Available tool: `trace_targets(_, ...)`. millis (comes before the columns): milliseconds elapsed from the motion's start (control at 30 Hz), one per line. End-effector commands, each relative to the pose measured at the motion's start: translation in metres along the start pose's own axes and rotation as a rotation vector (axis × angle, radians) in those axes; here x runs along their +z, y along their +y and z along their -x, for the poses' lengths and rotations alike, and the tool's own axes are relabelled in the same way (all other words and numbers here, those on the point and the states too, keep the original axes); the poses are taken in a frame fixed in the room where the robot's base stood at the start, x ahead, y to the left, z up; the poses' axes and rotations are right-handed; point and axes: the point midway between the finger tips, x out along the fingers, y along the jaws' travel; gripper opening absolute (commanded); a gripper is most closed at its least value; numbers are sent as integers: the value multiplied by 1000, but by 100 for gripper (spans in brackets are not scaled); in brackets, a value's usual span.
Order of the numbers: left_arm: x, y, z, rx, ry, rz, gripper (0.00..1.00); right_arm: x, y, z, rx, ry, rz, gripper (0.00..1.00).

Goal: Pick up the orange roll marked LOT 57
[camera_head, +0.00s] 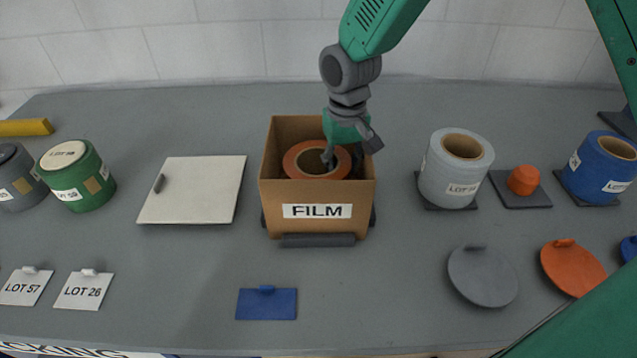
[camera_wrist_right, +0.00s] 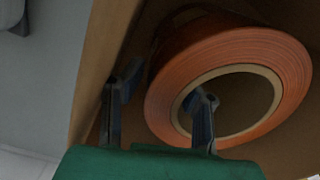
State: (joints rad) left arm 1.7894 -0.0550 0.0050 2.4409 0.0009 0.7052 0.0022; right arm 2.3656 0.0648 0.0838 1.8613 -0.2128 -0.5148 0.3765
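An orange roll (camera_head: 302,165) with a tan core lies inside the cardboard box (camera_head: 270,200) marked FILM; no lot label shows on it. It also shows in the right wrist view (camera_wrist_right: 285,65). My right gripper (camera_head: 350,148) reaches down into the box from above. Its fingers are spread apart across the roll's wall, one inside the core and one outside, as the right wrist view (camera_wrist_right: 162,88) shows. Visible gaps separate the fingers from the wall. The roll's underside is hidden. My left gripper is not in view.
A LOT 57 card (camera_head: 24,287) and a LOT 26 card (camera_head: 84,291) lie front left. A grey roll (camera_head: 440,175), orange knob (camera_head: 523,180) and blue roll (camera_head: 595,175) stand right.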

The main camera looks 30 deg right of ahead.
Motion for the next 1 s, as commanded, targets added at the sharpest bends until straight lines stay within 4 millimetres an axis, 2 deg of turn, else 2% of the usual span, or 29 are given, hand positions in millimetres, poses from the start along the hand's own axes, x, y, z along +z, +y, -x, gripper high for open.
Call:
trace_targets(100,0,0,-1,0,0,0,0,1,0,-8,2,-1,0,29)
trace_targets(300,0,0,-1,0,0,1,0,1,0,-8,1,1,0,29)
trace_targets(333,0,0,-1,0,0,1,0,0,0,-8,1,1,0,22)
trace_targets(400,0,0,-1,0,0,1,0,0,0,-8,1,1,0,0)
trace_targets(767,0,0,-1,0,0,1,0,-1,0,-5,0,4,0,0)
trace_targets(867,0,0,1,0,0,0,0,-1,0,3,0,5,0,0)
trace_targets(1000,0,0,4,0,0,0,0,-1,0,26,-1,7,0,0)
